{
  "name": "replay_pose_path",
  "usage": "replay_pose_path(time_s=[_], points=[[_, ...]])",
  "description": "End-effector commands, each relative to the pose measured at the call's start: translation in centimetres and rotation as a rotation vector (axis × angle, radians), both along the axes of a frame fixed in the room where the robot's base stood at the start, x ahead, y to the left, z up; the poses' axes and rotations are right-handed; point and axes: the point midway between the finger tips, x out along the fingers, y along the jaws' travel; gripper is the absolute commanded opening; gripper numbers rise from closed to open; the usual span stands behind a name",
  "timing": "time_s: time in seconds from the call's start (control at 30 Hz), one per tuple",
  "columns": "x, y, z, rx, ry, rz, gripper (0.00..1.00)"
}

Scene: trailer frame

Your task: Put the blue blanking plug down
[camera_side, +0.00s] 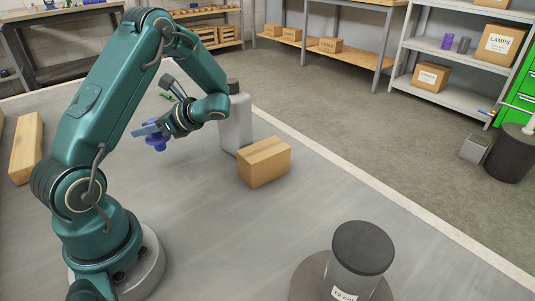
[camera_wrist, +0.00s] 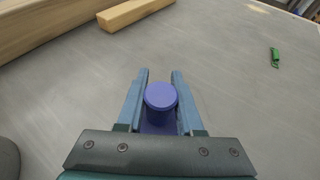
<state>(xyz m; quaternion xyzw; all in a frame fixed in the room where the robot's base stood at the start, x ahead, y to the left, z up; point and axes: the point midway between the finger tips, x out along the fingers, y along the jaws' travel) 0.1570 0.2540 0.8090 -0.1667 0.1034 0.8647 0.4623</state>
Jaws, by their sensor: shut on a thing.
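The blue blanking plug (camera_wrist: 161,97) is between the two fingers of my gripper (camera_wrist: 160,88) in the wrist view. It has a round, flat top and looks upright. My gripper is shut on it. In the side view the plug (camera_side: 157,142) shows below and between the fingers of my gripper (camera_side: 150,132). It appears to be held above the grey table top (camera_side: 200,210); the exact gap under it cannot be told.
A cardboard box (camera_side: 264,162) and a grey bottle with a dark cap (camera_side: 236,122) stand right of my gripper. Wooden beams (camera_wrist: 135,12) lie at the far left. A small green item (camera_wrist: 275,57) lies on the table. A dark-lidded jar (camera_side: 358,262) stands in front.

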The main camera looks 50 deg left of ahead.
Motion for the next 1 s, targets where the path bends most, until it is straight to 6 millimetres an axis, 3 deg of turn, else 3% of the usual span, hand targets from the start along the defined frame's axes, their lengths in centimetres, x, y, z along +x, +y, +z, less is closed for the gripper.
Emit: replay_pose_path(time_s=[0.2,0.6,1.0], points=[[1.6,-0.1,-1.0,0.001,0.001,-0.001,0.00],[1.7,-0.1,-4.9,0.000,0.002,-0.001,0.00],[1.7,-0.1,-5.3,0.000,0.002,-0.001,0.00]])
